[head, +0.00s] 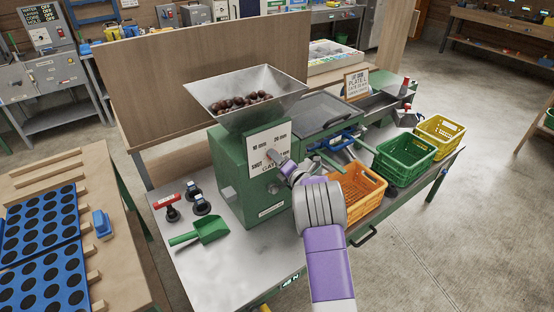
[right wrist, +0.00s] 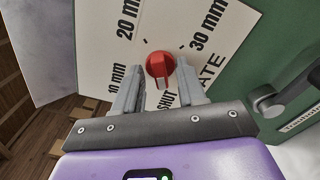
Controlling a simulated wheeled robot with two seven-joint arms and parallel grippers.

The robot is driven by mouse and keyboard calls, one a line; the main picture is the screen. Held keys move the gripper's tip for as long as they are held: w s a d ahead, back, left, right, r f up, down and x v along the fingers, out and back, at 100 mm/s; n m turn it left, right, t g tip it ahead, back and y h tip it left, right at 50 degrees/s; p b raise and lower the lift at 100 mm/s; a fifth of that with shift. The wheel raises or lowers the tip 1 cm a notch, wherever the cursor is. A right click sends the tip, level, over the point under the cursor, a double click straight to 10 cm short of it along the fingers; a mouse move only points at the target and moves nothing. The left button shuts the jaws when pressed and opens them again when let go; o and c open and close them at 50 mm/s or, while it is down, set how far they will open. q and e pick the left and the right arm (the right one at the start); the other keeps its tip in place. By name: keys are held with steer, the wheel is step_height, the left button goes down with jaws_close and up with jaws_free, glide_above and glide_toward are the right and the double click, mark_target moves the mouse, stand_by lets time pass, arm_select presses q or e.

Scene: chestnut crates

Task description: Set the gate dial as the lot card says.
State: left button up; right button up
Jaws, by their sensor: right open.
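The gate dial, a red knob (right wrist: 160,66), shows in the right wrist view on a white dial plate (right wrist: 214,18) marked SHUT, 10 mm, 20 mm and 30 mm. I cannot tell for sure which mark the knob points at. My right gripper (head: 275,159) is open in front of the plate. In the right wrist view its two fingers stand on either side of the knob; I cannot tell whether they touch it. In the head view the gripper hides most of the knob. My left gripper is not in view.
The green machine (head: 235,165) carries a metal hopper (head: 222,97) of chestnuts. Orange (head: 364,205), green (head: 405,174) and yellow (head: 440,137) crates stand to the right, near my right arm.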

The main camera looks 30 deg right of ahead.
jaws_close()
steer(key=shift+m+p, duration=0.8)
steer(key=shift+m, duration=15.1)
